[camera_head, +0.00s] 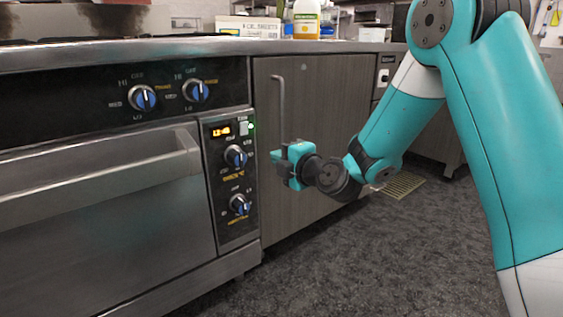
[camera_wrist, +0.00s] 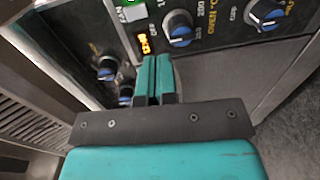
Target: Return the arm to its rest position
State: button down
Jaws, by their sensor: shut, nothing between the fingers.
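My arm comes down from the upper right and bends at the elbow. The fingers point toward the oven control panel (camera_head: 229,180); whether they touch anything cannot be told.
The oven door (camera_head: 100,230) with its long handle is at left. A grey cabinet door (camera_head: 315,120) with a vertical handle (camera_head: 279,100) stands behind my gripper. Oven knobs (camera_wrist: 179,27) are near the fingers. The counter holds a box (camera_head: 248,27) and a bottle (camera_head: 306,20). Dark floor (camera_head: 370,260) is clear.

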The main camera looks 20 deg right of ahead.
jog(key=shift+s, duration=0.1)
dwell(0.4)
jog(key=s+a+r+m+g+y+p, duration=0.25)
jog(key=s+a+g, duration=0.25)
jog(key=s, duration=0.3)
jog(key=s+a+r+m+g+y+p, duration=0.1)
jog(key=s+a+r+m+g, duration=0.35)
jog(key=s, duration=0.45)
jog(key=s+d+m+g+h+p, duration=0.25)
jog(key=s+m+g+h, duration=0.35)
jog(key=s, duration=1.3)
notch_tip(320, 180, up, 38)
jog(key=m+y+p, duration=0.1)
jog(key=p, duration=3.6)
jog(key=shift+w+f+m+g, duration=0.25)
jog(key=shift+w+m+g, duration=0.1)
jog(key=shift+w, duration=0.1)
jog(key=shift+d+y, duration=0.1)
jog(key=shift+y, duration=0.15)
jog(key=c, duration=1.8)
grip_release()
